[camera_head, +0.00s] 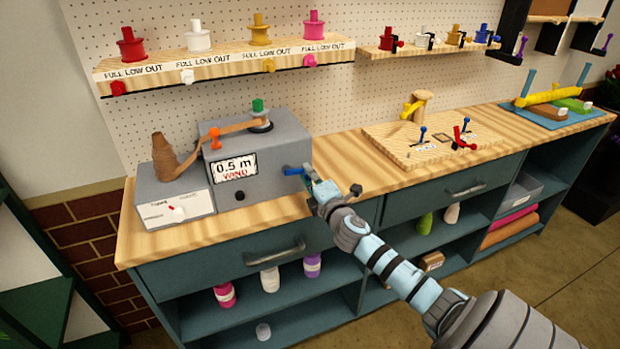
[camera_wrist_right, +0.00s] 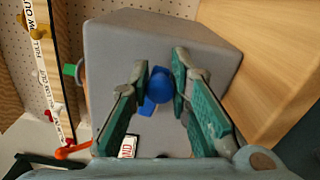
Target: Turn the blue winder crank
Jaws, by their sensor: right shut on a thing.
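The grey winder box (camera_head: 262,150) stands on the wooden counter, with a sign reading "0.5 m WIND" (camera_head: 235,168) on its front. The blue crank (camera_head: 293,171) sticks out at the right of the box front. My right gripper (camera_head: 312,182) reaches it from the right. In the right wrist view, the blue crank knob (camera_wrist_right: 160,84) lies between the two green fingers of the right gripper (camera_wrist_right: 160,88), which are shut on it. A brown ribbon runs from a cone (camera_head: 166,160) past an orange clip (camera_head: 215,138) to the green-topped spool (camera_head: 260,117). My left gripper is not in view.
A smaller white-fronted box (camera_head: 170,205) stands left of the winder. A wooden board (camera_head: 425,145) with small blue and red levers lies to the right on the counter. A shelf (camera_head: 225,65) with coloured spools hangs above. The counter between winder and board is clear.

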